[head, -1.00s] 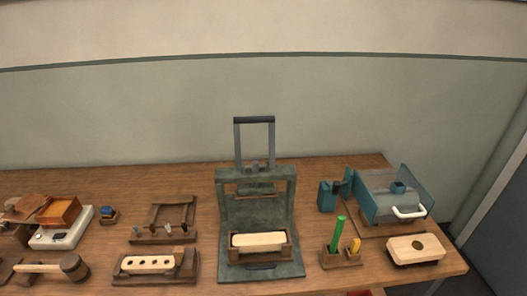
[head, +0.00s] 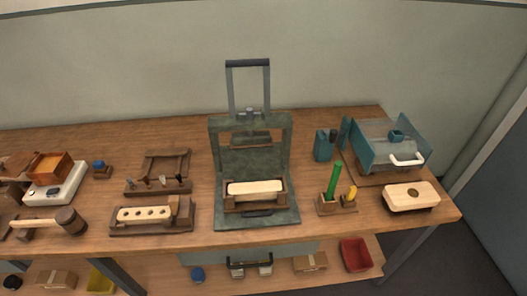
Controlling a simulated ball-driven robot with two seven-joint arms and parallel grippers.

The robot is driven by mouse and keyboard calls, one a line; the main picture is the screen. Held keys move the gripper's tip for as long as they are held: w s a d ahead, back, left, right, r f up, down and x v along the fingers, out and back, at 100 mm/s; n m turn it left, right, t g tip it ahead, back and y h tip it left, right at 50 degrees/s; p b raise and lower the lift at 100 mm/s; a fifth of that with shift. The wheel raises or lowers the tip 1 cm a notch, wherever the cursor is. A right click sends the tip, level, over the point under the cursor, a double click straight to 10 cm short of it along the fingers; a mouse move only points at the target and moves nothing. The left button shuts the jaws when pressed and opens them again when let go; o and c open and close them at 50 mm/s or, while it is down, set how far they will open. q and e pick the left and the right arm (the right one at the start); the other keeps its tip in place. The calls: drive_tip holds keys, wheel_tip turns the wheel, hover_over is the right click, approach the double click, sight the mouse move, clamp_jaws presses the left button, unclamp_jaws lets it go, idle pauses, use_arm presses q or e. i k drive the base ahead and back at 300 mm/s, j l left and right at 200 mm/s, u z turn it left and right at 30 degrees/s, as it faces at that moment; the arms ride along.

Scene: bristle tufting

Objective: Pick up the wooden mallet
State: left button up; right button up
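The wooden mallet (head: 50,221) lies at the left end of the table in the head view. Its dark barrel-shaped head (head: 71,220) points right and its pale handle runs left. The handle appears to rest over a dark wooden support (head: 22,234); I cannot tell how it is held there. Neither of my grippers is in view.
The mallet is on a wooden table (head: 330,232). A white scale (head: 57,190) with an orange-brown box stands behind it. A drilled block in a wooden holder (head: 150,217) is to its right. A green press (head: 253,170) stands mid-table. A lower shelf holds a red bin (head: 355,254).

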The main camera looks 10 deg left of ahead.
sight(68, 218)
drive_tip(key=j+u, duration=0.15)
drive_tip(key=u, duration=1.9)
drive_tip(key=z, duration=1.75)
drive_tip(key=u, duration=1.75)
drive_tip(key=k+l+u, duration=0.1)
drive_tip(key=u, duration=0.45)
